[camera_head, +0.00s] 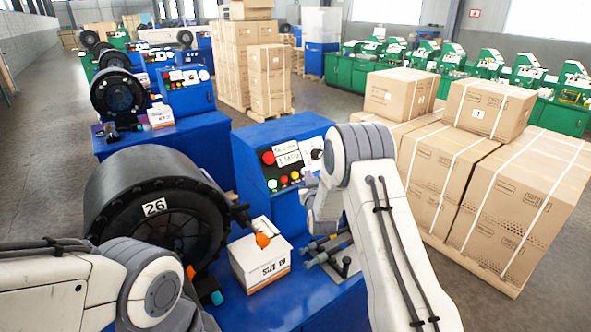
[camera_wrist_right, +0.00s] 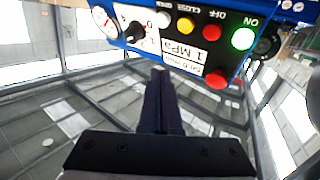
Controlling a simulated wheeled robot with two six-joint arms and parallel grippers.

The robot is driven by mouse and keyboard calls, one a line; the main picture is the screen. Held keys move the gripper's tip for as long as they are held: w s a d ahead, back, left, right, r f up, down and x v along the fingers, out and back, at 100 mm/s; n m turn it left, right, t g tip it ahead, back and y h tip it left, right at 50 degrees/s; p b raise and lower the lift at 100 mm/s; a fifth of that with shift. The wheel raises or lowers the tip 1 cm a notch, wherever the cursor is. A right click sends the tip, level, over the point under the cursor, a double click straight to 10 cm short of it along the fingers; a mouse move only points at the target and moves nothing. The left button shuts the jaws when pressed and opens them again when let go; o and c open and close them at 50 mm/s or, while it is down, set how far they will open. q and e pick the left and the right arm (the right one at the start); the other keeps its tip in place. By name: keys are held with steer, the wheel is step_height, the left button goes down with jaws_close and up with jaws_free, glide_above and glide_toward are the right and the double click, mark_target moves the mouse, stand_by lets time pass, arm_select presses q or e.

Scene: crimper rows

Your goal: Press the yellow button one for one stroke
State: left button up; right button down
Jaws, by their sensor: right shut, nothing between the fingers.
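The yellow button (camera_head: 295,175) is in the lower row of the blue control box's panel, beside red and green buttons. In the right wrist view the panel appears upside down, and the yellow button (camera_wrist_right: 186,24), labelled CLOSE, sits between a white and a red button. My right gripper (camera_wrist_right: 158,72) is shut and empty, its fingertips pointing toward the panel's edge just below the yellow button in that picture. No contact with the button shows. In the head view my right arm hides most of that gripper. My left arm enters at bottom left; its gripper is not visible.
A large red knob (camera_head: 268,157) and a gauge are on the same panel. The black crimper head (camera_head: 155,205) marked 26 stands left, with a white box (camera_head: 260,262) beside it. Stacked cartons (camera_head: 520,185) stand right. More crimpers line the left.

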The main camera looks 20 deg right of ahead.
mark_target(294, 176)
steer(key=shift+d+r+t+h, duration=0.1)
steer(key=shift+d+t+h, duration=0.3)
steer(key=shift+d, duration=0.75)
steer(key=w+a+f+b, duration=0.2)
steer(key=w+f+b, duration=0.2)
steer(key=w, duration=0.3)
steer(key=shift+a+f+b, duration=0.3)
steer(key=shift+f+b, duration=0.1)
steer(key=shift+f, duration=0.05)
stand_by(1.1)
